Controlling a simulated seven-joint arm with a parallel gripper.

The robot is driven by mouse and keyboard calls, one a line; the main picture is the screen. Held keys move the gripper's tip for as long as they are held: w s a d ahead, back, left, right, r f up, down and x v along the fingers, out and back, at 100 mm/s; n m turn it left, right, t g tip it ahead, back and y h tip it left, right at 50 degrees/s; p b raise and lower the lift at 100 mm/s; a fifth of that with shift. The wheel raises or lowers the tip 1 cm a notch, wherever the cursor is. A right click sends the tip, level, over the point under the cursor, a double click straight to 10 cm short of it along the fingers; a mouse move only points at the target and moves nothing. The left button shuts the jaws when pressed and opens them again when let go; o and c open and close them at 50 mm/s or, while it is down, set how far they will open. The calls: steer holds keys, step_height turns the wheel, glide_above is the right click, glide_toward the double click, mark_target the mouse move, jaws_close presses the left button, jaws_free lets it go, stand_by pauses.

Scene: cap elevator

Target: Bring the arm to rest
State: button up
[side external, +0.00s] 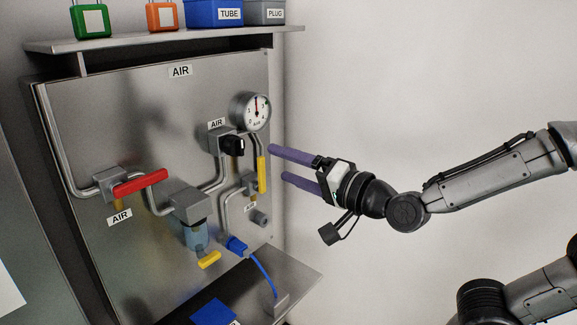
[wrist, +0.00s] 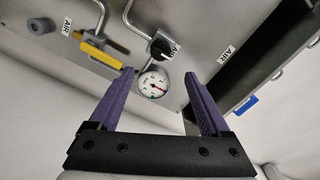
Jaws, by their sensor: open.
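My gripper (side external: 276,163) has two purple fingers spread apart with nothing between them. In the side external view it points left toward the air panel (side external: 110,110), near the right edge of the panel. The fingertips appear close to the yellow lever (side external: 262,173) and below the round gauge (side external: 250,111); whether they touch anything cannot be told. In the wrist view my gripper (wrist: 160,73) is open, with the gauge (wrist: 153,84) showing between the fingers. The yellow lever (wrist: 100,55) lies to the left of the left finger there.
The panel carries a red lever (side external: 140,183), a black knob (side external: 234,146), a clear bowl (side external: 196,236) and a blue connector with hose (side external: 237,246). A shelf (side external: 130,43) above holds padlocks and bins. A lower ledge (side external: 290,280) juts out.

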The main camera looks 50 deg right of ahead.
steer(key=s+d+r+n, duration=0.1)
steer(key=s+d+r, duration=0.1)
steer(key=d+r, duration=0.25)
steer(key=s+f+n+g, duration=1.1)
steer(key=s+f, duration=0.3)
steer(key=s, duration=0.4)
steer(key=shift+s+d+f+n+g, duration=0.15)
steer(key=shift+s+d+n+g, duration=0.15)
steer(key=shift+g, duration=0.4)
stand_by(1.1)
